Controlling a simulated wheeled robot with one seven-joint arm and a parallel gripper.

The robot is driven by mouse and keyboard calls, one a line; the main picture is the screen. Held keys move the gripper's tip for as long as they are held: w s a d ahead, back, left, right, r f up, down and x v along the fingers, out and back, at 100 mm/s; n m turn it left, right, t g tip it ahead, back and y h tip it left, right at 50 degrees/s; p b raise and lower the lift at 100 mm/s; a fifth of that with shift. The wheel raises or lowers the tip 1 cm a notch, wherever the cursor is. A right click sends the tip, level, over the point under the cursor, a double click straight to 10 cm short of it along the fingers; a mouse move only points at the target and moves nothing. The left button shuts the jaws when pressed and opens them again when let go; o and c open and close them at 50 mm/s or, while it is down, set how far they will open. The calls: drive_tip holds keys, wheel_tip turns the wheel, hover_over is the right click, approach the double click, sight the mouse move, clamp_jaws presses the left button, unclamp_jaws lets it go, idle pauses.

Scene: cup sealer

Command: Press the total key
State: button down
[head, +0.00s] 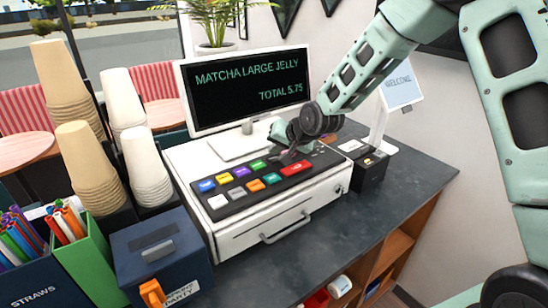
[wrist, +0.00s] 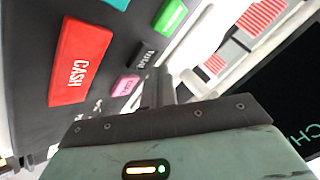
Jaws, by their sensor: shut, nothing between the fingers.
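The cash register (head: 262,222) has a dark sloped keypad with coloured keys. In the wrist view, the large red key (wrist: 80,62) is marked CASH; in the head view the red key (head: 297,168) is at the keypad's right. A dark key (wrist: 144,54) with small pale lettering, possibly the total key, lies between a green key (wrist: 171,17) and a pink key (wrist: 125,86). My gripper (head: 285,156) is shut and empty at the keypad's upper edge. In the wrist view its fingertips (wrist: 160,78) are beside the dark and pink keys; contact cannot be told.
The screen (head: 248,88) behind the keypad reads MATCHA LARGE JELLY, TOTAL 5.75. A small black device (head: 371,172) stands right of the register. Cup stacks (head: 148,165), a dark blue box (head: 160,258) and a green marker holder (head: 88,262) stand left.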

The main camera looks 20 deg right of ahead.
sight(276, 160)
drive_tip(key=shift+r+p, duration=1.75)
drive_tip(key=shift+r, duration=0.8)
drive_tip(key=shift+f, duration=0.1)
drive_tip(key=shift+n+g, duration=0.7)
drive_tip(key=shift+n, duration=0.2)
drive_tip(key=s+a, duration=0.1)
drive_tip(key=s+a+b, duration=0.1)
drive_tip(key=s, duration=0.1)
drive_tip(key=s+a+f+b, duration=0.1)
drive_tip(key=s+a, duration=0.1)
drive_tip(key=shift+a, duration=0.1)
drive_tip(key=s+a+f+n+g+h+b, duration=0.1)
drive_tip(key=s+f+n+g+b, duration=0.1)
drive_tip(key=s, duration=1.6)
drive_tip(key=s+a+f+n+g+h+b, duration=0.1)
drive_tip(key=s+n+g+b, duration=0.4)
drive_tip(key=s, duration=1.3)
wheel_tip(276, 160, down, 2)
drive_tip(key=n+h+b, duration=0.1)
drive_tip(key=n+b, duration=0.1)
drive_tip(key=n, duration=0.1)
drive_tip(key=shift+s+a, duration=0.15)
drive_tip(key=shift+a, duration=0.1)
